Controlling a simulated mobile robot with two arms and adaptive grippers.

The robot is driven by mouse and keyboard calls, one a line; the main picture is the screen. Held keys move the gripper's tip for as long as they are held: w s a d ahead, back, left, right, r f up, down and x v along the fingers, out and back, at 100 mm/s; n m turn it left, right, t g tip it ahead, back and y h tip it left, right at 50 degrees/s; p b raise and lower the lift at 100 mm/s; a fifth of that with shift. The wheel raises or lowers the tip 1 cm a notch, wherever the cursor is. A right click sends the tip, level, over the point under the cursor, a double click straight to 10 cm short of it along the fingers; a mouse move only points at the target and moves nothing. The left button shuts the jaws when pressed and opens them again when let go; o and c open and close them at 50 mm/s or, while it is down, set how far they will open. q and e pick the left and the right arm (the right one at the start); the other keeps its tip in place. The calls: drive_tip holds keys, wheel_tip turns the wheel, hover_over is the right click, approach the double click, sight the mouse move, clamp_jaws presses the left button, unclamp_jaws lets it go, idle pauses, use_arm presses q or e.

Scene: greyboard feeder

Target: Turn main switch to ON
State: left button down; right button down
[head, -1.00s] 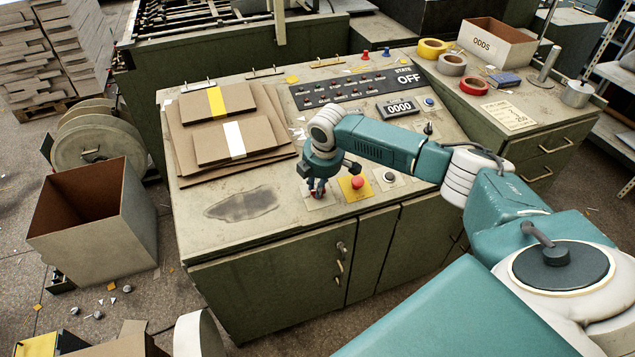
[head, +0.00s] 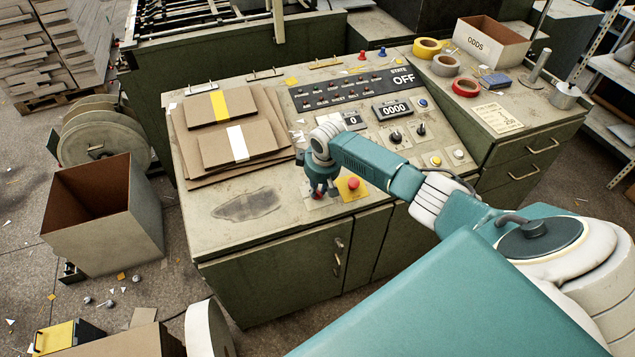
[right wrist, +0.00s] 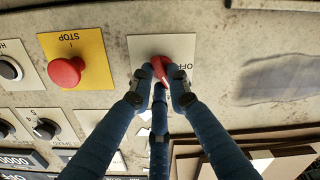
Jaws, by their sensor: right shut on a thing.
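The main switch is a red knob (right wrist: 158,66) on a white plate (right wrist: 142,46) with "OFF" lettering, upside down in the right wrist view. My right gripper (right wrist: 160,78) is shut on this red knob, its blue fingers around it and hiding part of it and its plate. In the head view the right gripper (head: 322,195) points down onto the front of the control desk, just left of the red stop button. The state display (head: 403,81) reads OFF. My left gripper is not in view.
The red stop button (head: 353,183) on its yellow plate is close to the right gripper; it also shows in the right wrist view (right wrist: 66,72). Stacked greyboard sheets (head: 200,158) lie left of the arm. Knobs, buttons and counters fill the sloped panel (head: 420,150) behind.

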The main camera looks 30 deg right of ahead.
drive_tip(key=m+p, duration=0.2)
drive_tip(key=m, duration=0.1)
drive_tip(key=shift+r, duration=0.1)
drive_tip(key=shift+m+p, duration=0.45)
drive_tip(key=shift+m, duration=0.55)
drive_tip(key=c, duration=1.7)
unclamp_jaws()
drive_tip(key=shift+o, duration=0.2)
drive_tip(key=shift+s, duration=0.1)
drive_tip(key=v, duration=1.1)
drive_tip(key=shift+r, duration=0.4)
